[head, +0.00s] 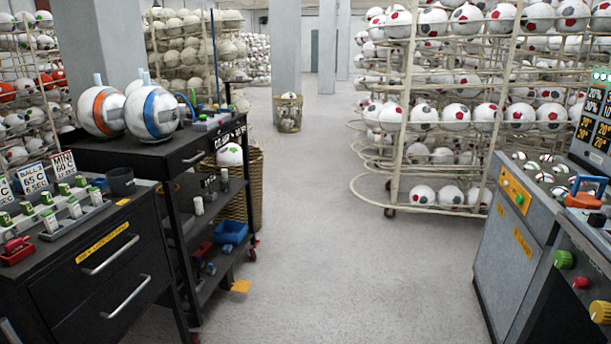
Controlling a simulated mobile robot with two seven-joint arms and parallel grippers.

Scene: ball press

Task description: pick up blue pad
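No thing is plainly marked as the blue pad. The closest match is a large white rounded body with a blue band (161,108), on top of the black cart at the left. It stands beside a similar white body with an orange band (100,112). A small blue piece (99,183) lies on the bench top in front of them, and I cannot tell what it is. Neither of my grippers is in view.
The black cart (182,158) has open shelves with a blue bin (231,232). A black drawer bench (105,262) stands nearer. Grey machines (508,230) stand at the right. The ball rack (408,125) is behind.

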